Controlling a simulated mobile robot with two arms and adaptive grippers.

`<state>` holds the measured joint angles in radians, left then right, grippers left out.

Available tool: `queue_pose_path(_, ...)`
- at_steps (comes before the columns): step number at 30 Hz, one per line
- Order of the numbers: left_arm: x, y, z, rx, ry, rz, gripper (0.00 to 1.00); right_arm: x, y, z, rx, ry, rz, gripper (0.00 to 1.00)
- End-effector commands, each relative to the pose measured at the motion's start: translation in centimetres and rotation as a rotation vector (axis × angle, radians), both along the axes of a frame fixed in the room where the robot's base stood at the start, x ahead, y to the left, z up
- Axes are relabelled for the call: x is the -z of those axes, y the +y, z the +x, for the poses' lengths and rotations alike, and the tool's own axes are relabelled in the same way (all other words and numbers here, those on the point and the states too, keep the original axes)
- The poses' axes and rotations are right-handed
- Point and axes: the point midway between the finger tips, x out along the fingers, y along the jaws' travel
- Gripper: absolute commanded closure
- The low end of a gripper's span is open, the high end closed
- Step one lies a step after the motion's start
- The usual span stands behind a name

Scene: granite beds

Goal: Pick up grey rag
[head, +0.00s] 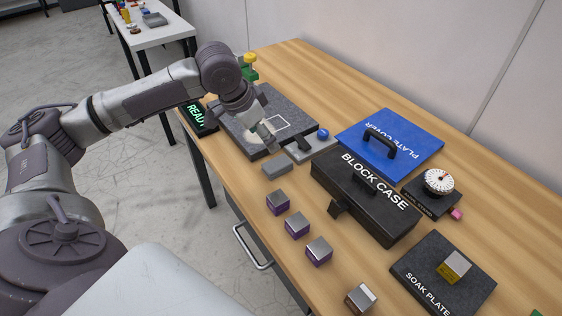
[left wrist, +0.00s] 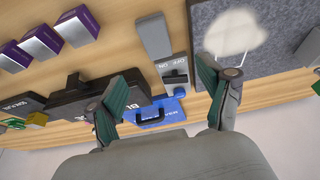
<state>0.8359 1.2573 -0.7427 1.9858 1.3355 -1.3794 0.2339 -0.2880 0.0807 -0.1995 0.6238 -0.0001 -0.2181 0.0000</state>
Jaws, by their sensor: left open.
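A small grey folded piece (head: 276,167), which looks like the grey rag, lies on the wooden table just in front of the granite plate. It also shows as a grey strip in the left wrist view (left wrist: 154,37). My left gripper (head: 264,137) is above the front right part of the granite plate (head: 238,122), behind the grey piece and apart from it. In the left wrist view its two fingers (left wrist: 165,97) are spread and nothing is between them. My right gripper is not in view.
An OFF/ON switch plate (head: 316,150) with a blue knob is right of the grey piece. A black block case (head: 380,215), blue plate cover (head: 410,150) and several metal blocks (head: 297,225) stand nearby. A black READY display (head: 207,126) sits at the left edge.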

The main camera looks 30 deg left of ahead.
Motion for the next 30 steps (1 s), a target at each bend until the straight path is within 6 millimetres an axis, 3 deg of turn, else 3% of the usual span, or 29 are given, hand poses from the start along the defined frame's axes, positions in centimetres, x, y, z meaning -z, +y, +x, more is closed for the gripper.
queue_pose_path(3,2.5,-0.5,0.9,0.001,0.003,-0.002,0.21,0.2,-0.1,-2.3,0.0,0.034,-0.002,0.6)
queue_pose_path(6,4.0,-0.7,1.5,0.001,0.002,-0.001,0.21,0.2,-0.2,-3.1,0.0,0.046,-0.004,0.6)
queue_pose_path(10,5.2,-0.9,2.0,0.001,0.0,-0.001,0.21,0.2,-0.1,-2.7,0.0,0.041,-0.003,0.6)
queue_pose_path(18,7.7,-1.6,2.8,0.002,0.001,-0.001,0.21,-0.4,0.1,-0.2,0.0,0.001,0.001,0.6)
queue_pose_path(24,10.0,-2.0,3.6,0.002,0.0,0.0,0.21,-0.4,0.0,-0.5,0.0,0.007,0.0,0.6)
queue_pose_path(30,10.3,-2.0,3.8,0.002,-0.001,0.0,0.21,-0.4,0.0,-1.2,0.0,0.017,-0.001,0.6)
